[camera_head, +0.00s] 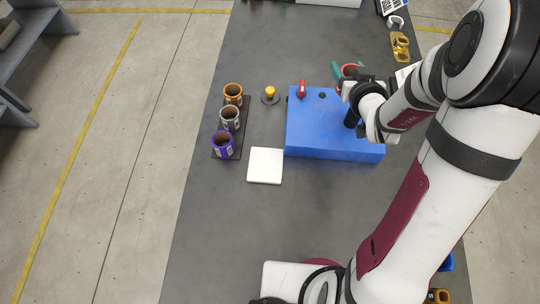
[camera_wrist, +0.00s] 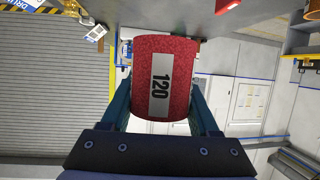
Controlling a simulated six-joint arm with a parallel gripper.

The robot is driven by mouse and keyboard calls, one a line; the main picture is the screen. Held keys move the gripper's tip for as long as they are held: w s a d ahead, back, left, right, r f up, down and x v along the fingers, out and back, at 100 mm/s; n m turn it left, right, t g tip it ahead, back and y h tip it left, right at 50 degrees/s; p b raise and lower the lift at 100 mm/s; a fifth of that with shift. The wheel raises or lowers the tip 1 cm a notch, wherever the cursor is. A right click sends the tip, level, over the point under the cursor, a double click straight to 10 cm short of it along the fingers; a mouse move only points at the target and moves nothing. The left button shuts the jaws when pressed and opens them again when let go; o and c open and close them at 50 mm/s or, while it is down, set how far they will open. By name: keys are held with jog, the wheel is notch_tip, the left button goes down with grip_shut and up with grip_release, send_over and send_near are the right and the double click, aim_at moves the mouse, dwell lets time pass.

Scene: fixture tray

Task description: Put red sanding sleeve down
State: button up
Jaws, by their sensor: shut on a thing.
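My gripper (camera_wrist: 157,88) is shut on the red sanding sleeve (camera_wrist: 180,75), a rough red cylinder with a white label reading 120. In the wrist view, one teal finger is on each side of it. In the head view, a small part of the red sleeve (camera_head: 350,67) shows beside a teal finger, beyond the far right part of the blue fixture block (camera_head: 335,152). My wrist hides most of it. The sleeve appears held up, but its exact height is unclear.
A dark rack (camera_head: 217,154) left of the block holds orange, grey and purple cups. A yellow-topped knob (camera_head: 270,92), a small red part (camera_head: 302,88) and a white square plate (camera_head: 265,165) are nearby. The table's front left is clear. Gold parts (camera_head: 400,45) lie at the far right.

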jog(key=s+a+f+n+g+y, duration=0.2)
jog(key=s+a+n+g+y, duration=0.3)
jog(key=s, duration=0.3)
jog(key=s+a+f+n+g+y, duration=0.2)
jog(key=s+a+n+g+y, duration=0.15)
jog(key=s+n+y, duration=0.35)
jog(key=shift+h, duration=0.6)
jog(key=a+f, duration=0.2)
jog(key=a, duration=0.1)
jog(key=a+f, duration=0.2)
jog(key=a, duration=0.2)
jog(key=a+f, duration=0.2)
jog(key=a, duration=0.2)
jog(key=shift+s+f, duration=0.35)
jog(key=shift+w+a+f, duration=0.1)
jog(key=shift+a+f, duration=0.05)
jog(key=shift+f, duration=0.95)
jog(key=shift+a+f, duration=0.15)
jog(key=shift+f, duration=0.95)
jog(key=o, duration=1.3)
jog(key=shift+f, duration=0.1)
